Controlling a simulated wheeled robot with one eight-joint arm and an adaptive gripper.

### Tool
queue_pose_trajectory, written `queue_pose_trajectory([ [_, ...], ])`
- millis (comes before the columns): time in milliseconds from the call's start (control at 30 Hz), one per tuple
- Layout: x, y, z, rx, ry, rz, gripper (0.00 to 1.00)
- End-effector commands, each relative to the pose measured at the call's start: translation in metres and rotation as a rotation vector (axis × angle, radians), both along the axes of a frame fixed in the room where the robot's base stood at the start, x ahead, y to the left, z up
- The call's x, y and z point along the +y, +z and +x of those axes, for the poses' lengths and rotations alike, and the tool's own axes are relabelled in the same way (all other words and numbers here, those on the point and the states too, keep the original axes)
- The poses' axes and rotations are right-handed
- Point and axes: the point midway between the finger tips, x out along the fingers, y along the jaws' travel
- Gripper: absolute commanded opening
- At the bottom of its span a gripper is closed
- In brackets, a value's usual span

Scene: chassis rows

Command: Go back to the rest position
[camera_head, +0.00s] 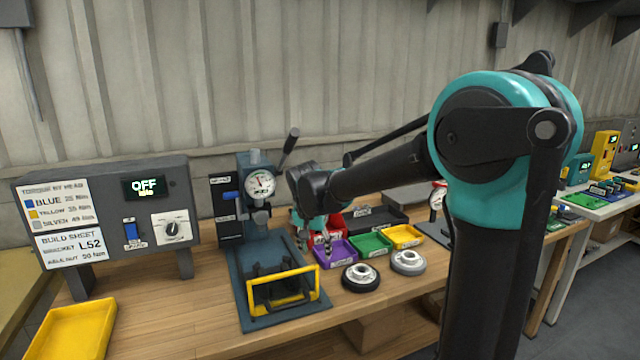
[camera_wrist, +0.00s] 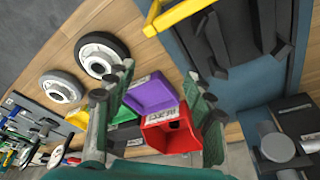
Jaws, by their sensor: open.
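My gripper (camera_head: 314,238) hangs at the end of my raised arm, above the bench just right of the blue press. In the wrist view my gripper (camera_wrist: 160,80) has its two green fingers spread apart with nothing held between them. Beyond the fingers are a purple bin (camera_wrist: 152,95) and a red bin (camera_wrist: 170,138). The purple bin also shows in the head view (camera_head: 338,254). My arm covers part of the bench and wall at the right.
A press (camera_head: 258,205) with a dial gauge stands on a blue base holding a yellow-framed fixture (camera_head: 283,291). Green (camera_head: 370,243) and yellow (camera_head: 405,236) bins sit right of it, behind two wheels (camera_head: 361,277). A control box (camera_head: 108,215) and yellow tray (camera_head: 72,330) are left.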

Motion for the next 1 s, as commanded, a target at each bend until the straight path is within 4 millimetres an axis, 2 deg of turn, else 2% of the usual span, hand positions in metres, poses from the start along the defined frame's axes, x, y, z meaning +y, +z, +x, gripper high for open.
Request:
queue_pose_trajectory([
  [367, -0.05, -0.018, -0.025, 0.0, 0.059, 0.008, 0.53],
  [567, -0.089, -0.035, -0.051, -0.008, 0.113, 0.013, 0.53],
  [733, -0.133, -0.059, -0.091, -0.024, 0.182, 0.016, 0.53],
  [900, -0.179, -0.096, -0.153, -0.059, 0.275, 0.008, 0.53],
  [1000, -0.194, -0.113, -0.181, -0.079, 0.321, -0.003, 0.53],
])
